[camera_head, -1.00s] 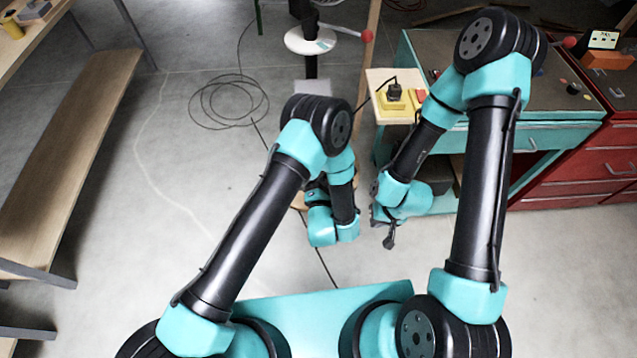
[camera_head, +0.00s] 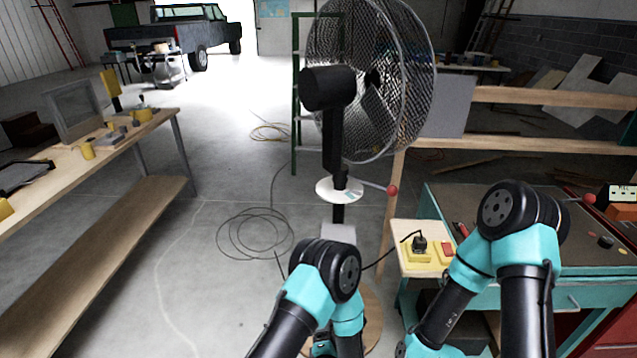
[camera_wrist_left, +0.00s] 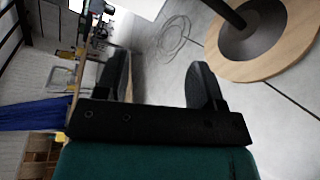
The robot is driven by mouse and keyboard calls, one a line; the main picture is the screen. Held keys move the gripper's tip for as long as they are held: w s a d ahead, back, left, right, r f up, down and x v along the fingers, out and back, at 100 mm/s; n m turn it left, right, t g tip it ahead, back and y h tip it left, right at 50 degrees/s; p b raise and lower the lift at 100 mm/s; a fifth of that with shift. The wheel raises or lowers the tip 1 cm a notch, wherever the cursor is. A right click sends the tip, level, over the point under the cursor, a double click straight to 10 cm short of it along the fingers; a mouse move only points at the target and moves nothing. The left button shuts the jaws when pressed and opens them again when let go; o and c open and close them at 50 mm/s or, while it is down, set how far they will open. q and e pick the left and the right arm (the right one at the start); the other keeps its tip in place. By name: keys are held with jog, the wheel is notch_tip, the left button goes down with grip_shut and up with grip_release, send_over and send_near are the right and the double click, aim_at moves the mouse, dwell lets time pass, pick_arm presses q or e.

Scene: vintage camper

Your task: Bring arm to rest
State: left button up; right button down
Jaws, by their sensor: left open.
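My left arm (camera_head: 325,275) is bent at the bottom middle of the head view, its forearm hanging down in front of the fan's base. The left gripper (camera_wrist_left: 158,82) shows in the left wrist view with its two dark fingers wide apart and nothing between them; grey floor lies beyond. In the head view only part of the left wrist shows at the bottom edge. My right arm (camera_head: 522,235) is bent at the lower right, in front of the teal workbench (camera_head: 480,200). Its gripper is below the frame and hidden.
A large fan (camera_head: 372,80) stands ahead on a round wooden base (camera_head: 372,318). A small board with a yellow switch box (camera_head: 418,252) is beside the right arm. A wooden bench (camera_head: 100,265) is at the left. A coiled cable (camera_head: 255,235) lies on otherwise open floor.

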pick_arm(q)
jog(key=s+a+f+m+g, duration=0.1)
jog(key=a+f+m+g, duration=0.1)
jog(key=a+m+g, duration=0.4)
jog(key=s+a+f+m+g, duration=0.1)
jog(key=a+f+m+g, duration=0.15)
jog(key=a, duration=0.55)
jog(key=s+a+r+m+g+h, duration=0.2)
jog(key=s+a+m+g, duration=0.4)
jog(key=s+a+m, duration=0.5)
jog(key=shift+s+a+r+g+h, duration=0.35)
jog(key=shift+s+r, duration=0.15)
jog(key=shift+s, duration=0.7)
